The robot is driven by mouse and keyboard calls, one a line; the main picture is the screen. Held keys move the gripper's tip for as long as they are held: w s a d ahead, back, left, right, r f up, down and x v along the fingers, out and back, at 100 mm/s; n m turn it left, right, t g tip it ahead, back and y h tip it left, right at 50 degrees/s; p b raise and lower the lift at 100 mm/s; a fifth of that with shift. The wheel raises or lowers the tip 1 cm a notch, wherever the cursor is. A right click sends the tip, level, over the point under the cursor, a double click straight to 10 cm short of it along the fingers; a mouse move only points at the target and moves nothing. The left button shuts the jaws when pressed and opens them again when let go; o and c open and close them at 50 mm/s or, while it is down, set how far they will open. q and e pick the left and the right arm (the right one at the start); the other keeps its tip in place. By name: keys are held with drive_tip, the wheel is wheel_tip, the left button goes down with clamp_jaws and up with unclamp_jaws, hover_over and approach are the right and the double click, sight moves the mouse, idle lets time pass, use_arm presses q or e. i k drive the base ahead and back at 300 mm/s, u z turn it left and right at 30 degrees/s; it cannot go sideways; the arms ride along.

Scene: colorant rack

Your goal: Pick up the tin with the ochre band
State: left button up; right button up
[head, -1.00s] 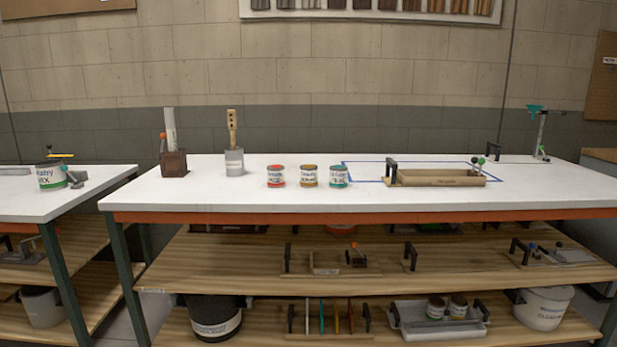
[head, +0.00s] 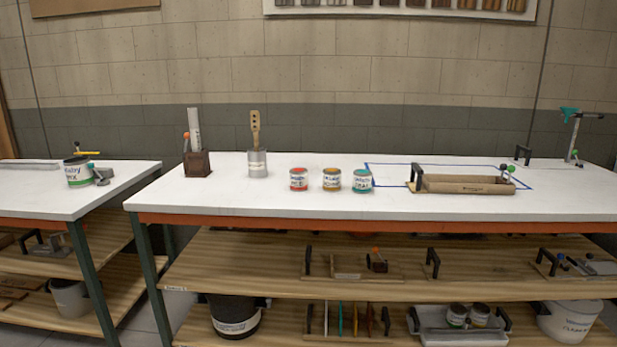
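The tin with the ochre band (head: 331,179) stands upright on the white bench top. It is the middle one of three small tins in a row. A tin with a red band (head: 298,179) stands to its left and a tin with a teal band (head: 361,181) to its right, with small gaps between them. Neither of my grippers shows in the head view.
A wooden tray (head: 468,184) with black handles sits right of the tins by a blue outline. The bench's front edge (head: 370,222) is clear. Shelves below hold several items.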

sight(330, 176)
drive_tip(key=u, duration=0.55)
drive_tip(key=i, duration=1.85)
drive_tip(key=z, duration=0.7)
